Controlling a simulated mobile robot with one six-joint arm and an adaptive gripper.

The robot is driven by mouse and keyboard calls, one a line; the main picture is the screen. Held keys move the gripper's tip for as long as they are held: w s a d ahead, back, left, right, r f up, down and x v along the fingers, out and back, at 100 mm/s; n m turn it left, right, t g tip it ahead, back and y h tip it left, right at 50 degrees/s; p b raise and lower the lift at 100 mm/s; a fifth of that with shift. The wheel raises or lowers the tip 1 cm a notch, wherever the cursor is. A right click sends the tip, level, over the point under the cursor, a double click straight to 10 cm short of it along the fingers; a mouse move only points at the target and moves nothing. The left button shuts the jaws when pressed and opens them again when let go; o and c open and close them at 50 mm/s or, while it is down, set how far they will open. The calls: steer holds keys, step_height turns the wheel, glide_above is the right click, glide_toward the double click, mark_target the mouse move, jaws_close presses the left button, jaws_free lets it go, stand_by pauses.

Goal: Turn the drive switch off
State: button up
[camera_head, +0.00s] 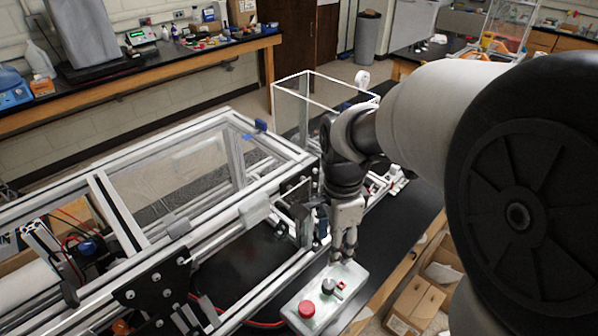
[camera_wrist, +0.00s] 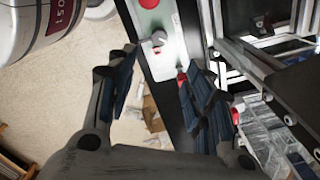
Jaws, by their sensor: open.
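A pale control box (camera_head: 318,318) lies on the black bench beside the extrusion frame. It carries a red round button (camera_head: 306,309), a dark rotary knob (camera_head: 328,286) and a small red part (camera_head: 341,285); no label is readable. My gripper (camera_head: 343,254) points down just above the far end of the box. In the wrist view, my gripper's fingers (camera_wrist: 158,92) are spread apart with nothing between them. The knob (camera_wrist: 158,39) shows beyond the fingertips, with the red button (camera_wrist: 149,3) at the top edge. The small red part (camera_wrist: 182,77) is partly hidden by the right finger.
The aluminium extrusion frame (camera_head: 185,238) with clear panels stands left of my gripper. Dark brackets (camera_head: 158,292) and red cables lie near the box. An open cardboard box (camera_head: 416,300) sits below the bench edge at right. The black bench top (camera_head: 396,227) is partly clear.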

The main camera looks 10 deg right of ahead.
mark_target(329, 284)
step_height(329, 284, down, 16)
steer(key=b, duration=0.4)
steer(key=shift+f+b, duration=0.1)
steer(key=shift+b, duration=0.3)
steer(key=shift+c, duration=0.2)
steer(key=c, duration=1)
